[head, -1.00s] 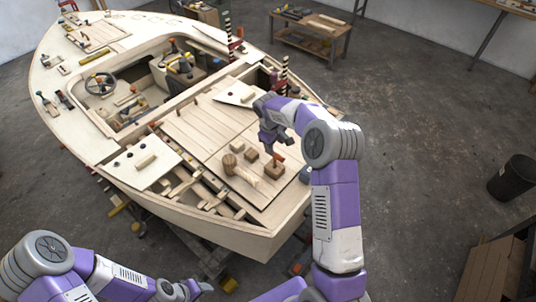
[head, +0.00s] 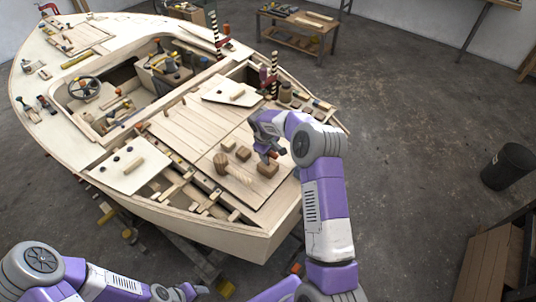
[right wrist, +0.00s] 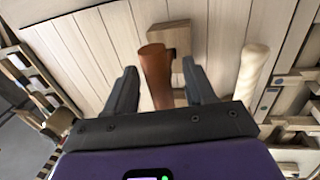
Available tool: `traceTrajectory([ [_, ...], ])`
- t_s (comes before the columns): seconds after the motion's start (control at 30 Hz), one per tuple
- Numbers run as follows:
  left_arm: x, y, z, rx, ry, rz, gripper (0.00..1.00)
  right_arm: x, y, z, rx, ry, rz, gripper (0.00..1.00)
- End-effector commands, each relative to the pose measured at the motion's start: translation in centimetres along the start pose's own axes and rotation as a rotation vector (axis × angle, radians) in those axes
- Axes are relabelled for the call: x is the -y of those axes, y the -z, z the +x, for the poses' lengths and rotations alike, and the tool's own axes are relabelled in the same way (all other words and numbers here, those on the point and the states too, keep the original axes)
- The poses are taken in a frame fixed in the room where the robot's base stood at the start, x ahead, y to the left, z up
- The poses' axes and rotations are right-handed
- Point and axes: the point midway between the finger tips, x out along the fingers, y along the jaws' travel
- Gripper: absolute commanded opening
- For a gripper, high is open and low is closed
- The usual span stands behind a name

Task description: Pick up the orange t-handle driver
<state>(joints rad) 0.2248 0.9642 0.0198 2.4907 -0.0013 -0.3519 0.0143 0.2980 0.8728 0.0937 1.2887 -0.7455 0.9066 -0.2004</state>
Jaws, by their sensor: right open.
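The orange t-handle driver (right wrist: 155,68) shows in the right wrist view as an orange-brown bar between my right gripper's two fingers (right wrist: 150,88). A wooden block (right wrist: 172,38) is behind it. In the head view only a small orange part of the driver (head: 265,158) shows above that block; my gripper hides the rest. My right gripper (head: 272,152) is open around the driver's handle, with a gap visible on each side. My left gripper (head: 194,290) is low at the bottom edge, far from the driver; its jaws are too small to read.
A wooden mallet (head: 222,164) lies beside the block, its pale handle (right wrist: 254,68) close to one finger in the wrist view. Two smaller blocks (head: 228,146) (head: 243,153) sit nearby. Jars (head: 285,92) stand farther back on the hull. Deck planks (head: 185,135) are clear.

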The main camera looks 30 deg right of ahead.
Motion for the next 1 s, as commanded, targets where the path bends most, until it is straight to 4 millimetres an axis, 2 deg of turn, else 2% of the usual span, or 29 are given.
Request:
traceTrajectory([
  [0.17, 0.0, 0.0, 0.0, 0.000, 0.000, 0.000, 0.55, 0.0, 0.0, 0.0, -0.001, 0.000, 0.000, 0.54],
  [0.2, 0.0, 0.0, 0.0, 0.000, 0.000, 0.000, 0.55, 0.0, 0.0, 0.0, -0.001, 0.000, 0.000, 0.51],
  [0.53, 0.0, 0.0, 0.0, 0.000, 0.000, 0.000, 0.55, 0.0, 0.0, 0.0, 0.000, 0.000, 0.000, 0.01],
  [0.87, 0.0, 0.0, 0.0, 0.000, 0.000, 0.000, 0.55, -0.1, 0.0, -0.2, -0.001, -0.001, 0.001, 0.00],
  [1.0, 0.0, 0.0, -0.1, 0.000, 0.000, 0.000, 0.55, -0.4, 0.1, -1.8, -0.003, -0.003, 0.002, 0.00],
])
